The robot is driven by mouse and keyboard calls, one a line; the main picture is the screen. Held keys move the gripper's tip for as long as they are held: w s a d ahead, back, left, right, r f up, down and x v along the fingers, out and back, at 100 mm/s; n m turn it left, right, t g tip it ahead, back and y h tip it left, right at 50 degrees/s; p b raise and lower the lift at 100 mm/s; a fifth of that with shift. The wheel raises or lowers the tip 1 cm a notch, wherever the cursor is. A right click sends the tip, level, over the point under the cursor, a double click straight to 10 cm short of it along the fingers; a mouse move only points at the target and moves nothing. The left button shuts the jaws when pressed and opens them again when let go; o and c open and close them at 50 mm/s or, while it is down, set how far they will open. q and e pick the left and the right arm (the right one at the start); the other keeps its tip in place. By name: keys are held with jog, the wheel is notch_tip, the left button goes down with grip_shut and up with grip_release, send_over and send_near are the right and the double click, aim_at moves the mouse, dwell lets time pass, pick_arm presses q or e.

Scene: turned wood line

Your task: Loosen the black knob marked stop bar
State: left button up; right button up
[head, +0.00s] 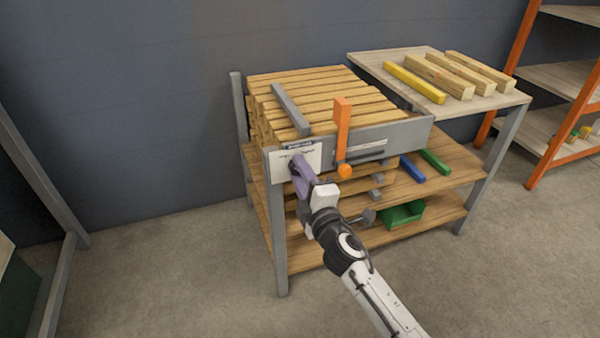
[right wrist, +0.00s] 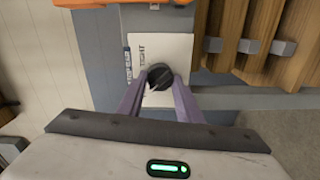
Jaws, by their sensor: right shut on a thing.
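The black knob (right wrist: 160,76) sits on a white label plate that reads "stop bar" and "tight" in the right wrist view. In the head view the white plate (head: 297,160) is at the left end of the grey front bar, and my gripper hides the knob. My right gripper (head: 299,178) has its purple fingers on either side of the knob, shut on it. The fingers also show in the right wrist view (right wrist: 158,92). My left gripper is not in view.
An orange upright (head: 342,128) with an orange ball knob (head: 344,170) stands on the grey bar (head: 405,133) right of the plate. Stacked wood bars (head: 320,85) lie behind it. Lower shelves hold a green bin (head: 402,214).

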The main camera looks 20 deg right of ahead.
jog(key=shift+n, duration=0.3)
jog(key=o, duration=1)
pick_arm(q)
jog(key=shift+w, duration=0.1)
pick_arm(e)
jog(key=shift+o, duration=0.2)
pick_arm(q)
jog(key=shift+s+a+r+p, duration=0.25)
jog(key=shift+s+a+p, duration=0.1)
jog(key=shift+p, duration=0.25)
pick_arm(e)
jog(key=s, duration=1)
jog(key=shift+s+d, duration=0.15)
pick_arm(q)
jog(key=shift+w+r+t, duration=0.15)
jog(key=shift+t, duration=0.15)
